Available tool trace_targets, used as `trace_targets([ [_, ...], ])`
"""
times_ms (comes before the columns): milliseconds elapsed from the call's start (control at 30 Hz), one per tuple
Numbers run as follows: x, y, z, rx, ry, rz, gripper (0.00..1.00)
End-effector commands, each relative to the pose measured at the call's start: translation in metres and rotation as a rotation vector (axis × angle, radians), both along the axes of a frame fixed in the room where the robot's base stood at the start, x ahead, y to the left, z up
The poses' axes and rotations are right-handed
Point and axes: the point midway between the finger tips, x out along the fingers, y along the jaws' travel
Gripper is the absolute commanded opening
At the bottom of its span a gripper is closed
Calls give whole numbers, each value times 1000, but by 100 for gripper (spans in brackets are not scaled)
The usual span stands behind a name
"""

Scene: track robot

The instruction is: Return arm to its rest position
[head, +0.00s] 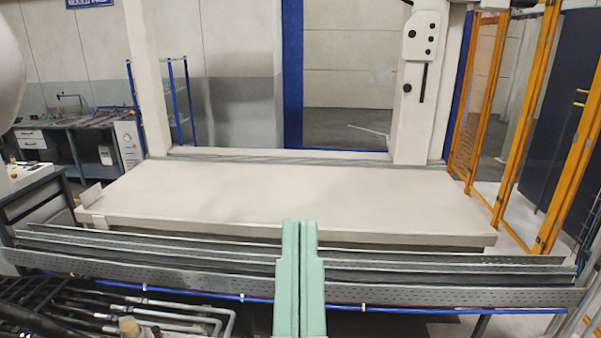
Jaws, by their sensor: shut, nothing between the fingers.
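My gripper (301,226) shows at the bottom middle of the head view. Its two pale green fingers point up the picture and stand close together, side by side, with nothing between them. The fingertips appear in front of the near edge of the long pale table (300,195). A rounded white shape at the upper left edge is cut off by the frame. The rest of my arm is not clearly visible.
Metal rails (150,262) run across the front of the table. The tabletop is bare. A white machine column (423,80) stands behind it. Orange fence frames (540,130) are at right. A workbench (75,135) is at back left. Pipes (150,310) lie at lower left.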

Motion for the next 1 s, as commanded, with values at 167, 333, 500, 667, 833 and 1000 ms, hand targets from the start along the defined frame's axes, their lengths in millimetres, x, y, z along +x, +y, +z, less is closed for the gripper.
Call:
trace_targets([
  [167, -2, 2, 117, 22, -3, 23, 0],
  [333, -2, 3, 162, 26, 0, 29, 0],
  [500, -1, 3, 169, 27, 1, 31, 0],
  [667, -1, 3, 165, 27, 1, 31, 0],
  [833, -1, 3, 165, 26, 1, 30, 0],
  [1000, -1, 3, 165, 26, 1, 30, 0],
])
